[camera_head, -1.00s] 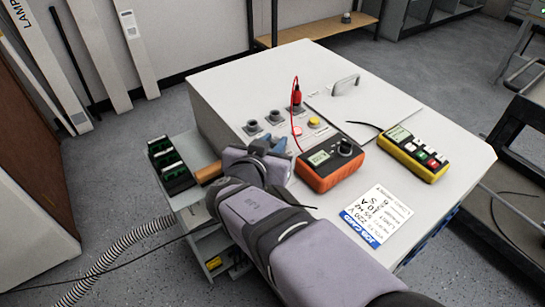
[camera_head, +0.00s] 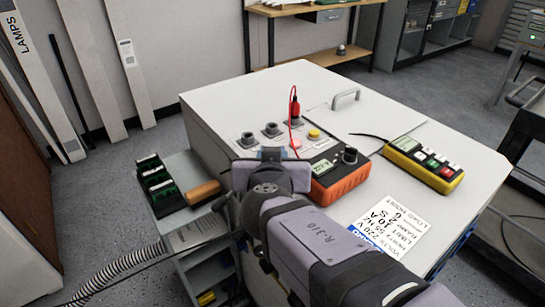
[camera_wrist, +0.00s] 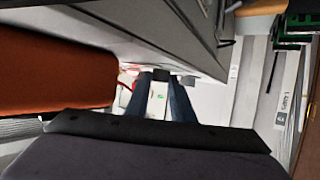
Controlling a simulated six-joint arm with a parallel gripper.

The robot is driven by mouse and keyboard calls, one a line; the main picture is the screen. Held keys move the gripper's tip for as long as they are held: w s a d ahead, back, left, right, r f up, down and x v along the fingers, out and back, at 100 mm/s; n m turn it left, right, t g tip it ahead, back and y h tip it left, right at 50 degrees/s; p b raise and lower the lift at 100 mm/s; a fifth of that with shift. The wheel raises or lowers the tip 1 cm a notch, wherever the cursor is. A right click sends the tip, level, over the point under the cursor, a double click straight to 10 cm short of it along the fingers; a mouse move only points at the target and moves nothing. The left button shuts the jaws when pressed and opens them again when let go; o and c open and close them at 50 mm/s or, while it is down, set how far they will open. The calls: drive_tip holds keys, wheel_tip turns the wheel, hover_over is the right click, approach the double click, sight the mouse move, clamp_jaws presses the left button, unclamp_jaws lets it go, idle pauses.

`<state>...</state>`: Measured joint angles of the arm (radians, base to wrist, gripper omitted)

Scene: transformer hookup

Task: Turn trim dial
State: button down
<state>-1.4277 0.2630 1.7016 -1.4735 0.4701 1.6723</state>
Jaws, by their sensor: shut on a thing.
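My gripper (camera_head: 270,155) is at the cabinet's near-left part, just left of the orange meter (camera_head: 340,187). In the wrist view its two blue fingers are close together, shut on a small dark piece (camera_wrist: 162,75) at the tips; I cannot tell for sure what it is. The orange meter has a dark round dial (camera_head: 349,155) and a display, and its left end is hidden by my gripper. Dark round fittings (camera_head: 272,129) and a yellow button (camera_head: 314,134) are on the cabinet top behind my gripper. Which one is the trim dial is unclear.
A red plug (camera_head: 294,108) with a red lead stands upright behind my gripper. A yellow meter (camera_head: 424,163) lies to the right, near a printed card (camera_head: 388,225). The cabinet top's back is mostly clear.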

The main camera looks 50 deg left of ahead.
drive_tip(key=shift+r, duration=0.1)
drive_tip(key=c, duration=1.6)
unclamp_jaws()
drive_tip(key=shift+o, duration=0.2)
drive_tip(key=shift+s+m+t+h+p, duration=0.1)
drive_tip(key=shift+m+t+h+p, duration=0.25)
drive_tip(key=shift+p, duration=0.9)
drive_tip(key=shift+a+r+p, duration=0.1)
drive_tip(key=shift+r+p, duration=0.05)
drive_tip(key=shift+p, duration=0.35)
drive_tip(key=m+t+h+p, duration=0.1)
drive_tip(key=p, duration=0.2)
drive_tip(key=shift+s+m, duration=0.1)
drive_tip(key=shift+m, duration=0.15)
drive_tip(key=shift+a+h+p, duration=0.1)
drive_tip(key=shift+h+p, duration=0.15)
drive_tip(key=shift+p, duration=0.6)
drive_tip(key=m+t+h+p, duration=0.1)
drive_tip(key=m+p, duration=0.1)
drive_tip(key=p, duration=0.5)
drive_tip(key=m+t+h+p, duration=0.1)
drive_tip(key=h+p, duration=0.1)
drive_tip(key=p, duration=0.4)
drive_tip(key=shift+s+a+m+t+p, duration=0.15)
drive_tip(key=shift+a+m+t+p, duration=0.1)
drive_tip(key=shift+m+p, duration=0.15)
